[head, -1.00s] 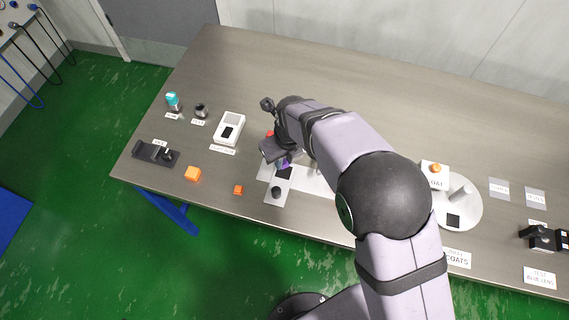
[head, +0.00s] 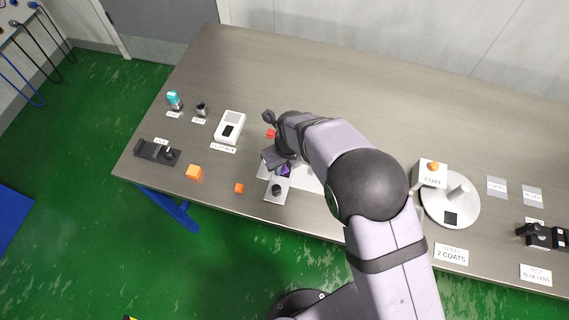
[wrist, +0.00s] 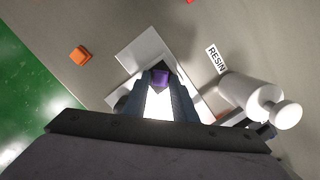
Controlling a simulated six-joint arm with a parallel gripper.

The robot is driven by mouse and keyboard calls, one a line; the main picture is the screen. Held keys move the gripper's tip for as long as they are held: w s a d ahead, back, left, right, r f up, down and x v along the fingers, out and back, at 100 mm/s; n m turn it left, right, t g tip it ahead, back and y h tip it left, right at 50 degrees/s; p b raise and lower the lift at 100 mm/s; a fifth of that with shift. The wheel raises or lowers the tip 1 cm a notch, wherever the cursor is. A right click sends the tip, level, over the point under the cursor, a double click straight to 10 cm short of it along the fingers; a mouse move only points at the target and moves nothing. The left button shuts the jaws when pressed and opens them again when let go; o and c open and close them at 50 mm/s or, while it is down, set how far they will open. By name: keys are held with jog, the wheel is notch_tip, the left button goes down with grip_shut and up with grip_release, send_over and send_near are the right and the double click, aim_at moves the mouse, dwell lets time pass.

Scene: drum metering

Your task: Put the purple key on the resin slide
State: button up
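The purple key (wrist: 160,78) sits between my gripper's fingertips (wrist: 161,86) in the wrist view, and both fingers appear to touch its sides. In the head view the purple key (head: 286,170) shows just below my gripper (head: 281,160). The pale slide plate (wrist: 139,50) lies directly beneath, with a dark square pad partly hidden behind the key. In the head view the slide (head: 268,199) also carries a black round knob (head: 277,190). I cannot tell whether the key touches the pad.
A white bottle (wrist: 252,94) stands beside the RESIN label (wrist: 216,59). A white turntable (head: 468,212) stands to the right. The back of the table is clear.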

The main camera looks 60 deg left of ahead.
aim_at(287, 176)
jog(key=shift+o, duration=0.9)
jog(key=shift+r, duration=0.15)
jog(key=shift+r, duration=0.2)
notch_tip(287, 176, up, 12)
jog(key=d+b, duration=0.1)
jog(key=b, duration=0.2)
jog(key=shift+d+f, duration=0.15)
jog(key=shift+d, duration=0.25)
